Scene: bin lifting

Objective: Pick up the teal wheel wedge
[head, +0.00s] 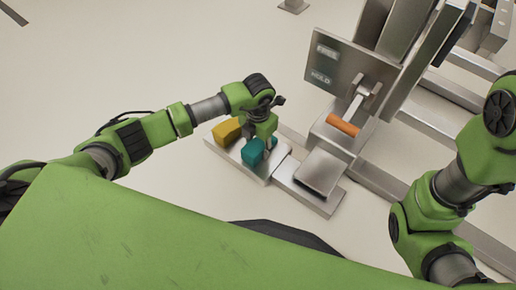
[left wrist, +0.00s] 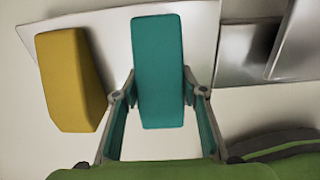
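The teal wheel wedge (head: 253,152) lies on a low metal tray (head: 261,177) in the middle of the head view. In the left wrist view the wedge (left wrist: 158,70) fills the space between the fingers of my left gripper (left wrist: 159,78). One finger is on each long side, with its tip at or very near the wedge's edge. I cannot tell whether they press on it. In the head view the left gripper (head: 268,143) is down at the wedge and partly covers it. My right gripper is not in view; only its arm shows at the right.
A yellow wedge (head: 227,130) lies beside the teal one, close to the left finger in the left wrist view (left wrist: 70,80). Right of the tray stands a metal machine with a sign plate (head: 335,64) and an orange handle (head: 343,124). Floor left of the tray is clear.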

